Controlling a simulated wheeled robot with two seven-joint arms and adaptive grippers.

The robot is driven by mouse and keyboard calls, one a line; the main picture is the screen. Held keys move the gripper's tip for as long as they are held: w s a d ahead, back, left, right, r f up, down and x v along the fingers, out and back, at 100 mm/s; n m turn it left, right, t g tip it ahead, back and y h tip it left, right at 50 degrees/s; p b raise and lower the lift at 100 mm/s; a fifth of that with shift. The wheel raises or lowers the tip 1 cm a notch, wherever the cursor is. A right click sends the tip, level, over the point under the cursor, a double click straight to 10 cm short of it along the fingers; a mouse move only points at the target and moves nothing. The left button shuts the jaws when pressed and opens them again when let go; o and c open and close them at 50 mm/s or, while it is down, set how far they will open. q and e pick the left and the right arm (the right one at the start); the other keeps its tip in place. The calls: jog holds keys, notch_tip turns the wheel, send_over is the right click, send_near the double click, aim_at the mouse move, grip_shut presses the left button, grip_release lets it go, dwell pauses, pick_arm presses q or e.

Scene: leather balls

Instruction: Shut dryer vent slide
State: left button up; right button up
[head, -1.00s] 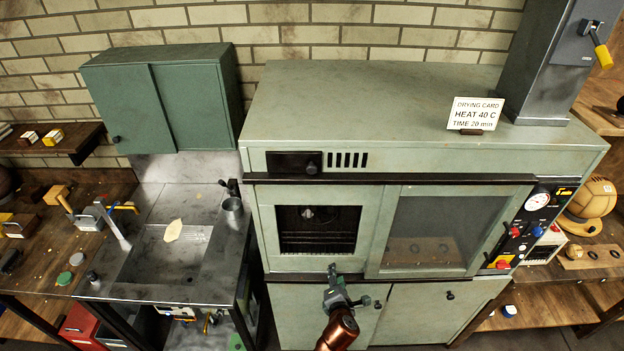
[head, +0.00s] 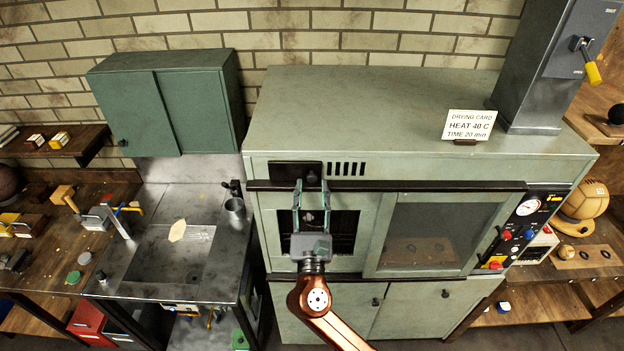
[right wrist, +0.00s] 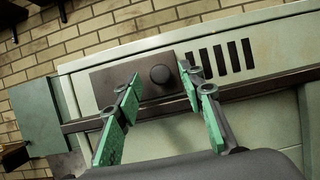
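The vent slide (head: 286,172) is a dark plate with a round knob (right wrist: 159,74) on the upper front of the green dryer (head: 420,115). Slots of the vent (head: 347,169) show uncovered to the right of the plate. My right gripper (head: 312,190) is raised in front of the dryer, its fingertips just below and around the knob in the head view. In the right wrist view the open green-padded fingers (right wrist: 158,82) stand on either side of the knob, with a gap. I cannot tell how far they reach in depth. My left gripper is not in view.
A sign card (head: 469,125) and a grey duct (head: 539,75) with a yellow-handled lever stand on the dryer top. A dark rail (head: 430,186) runs below the vent. A control panel (head: 524,226) is at the right, a steel sink (head: 170,255) at the left.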

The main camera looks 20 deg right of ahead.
jog(key=shift+x, duration=1.2)
jog(key=shift+f, duration=0.1)
jog(key=shift+c, duration=0.7)
grip_shut()
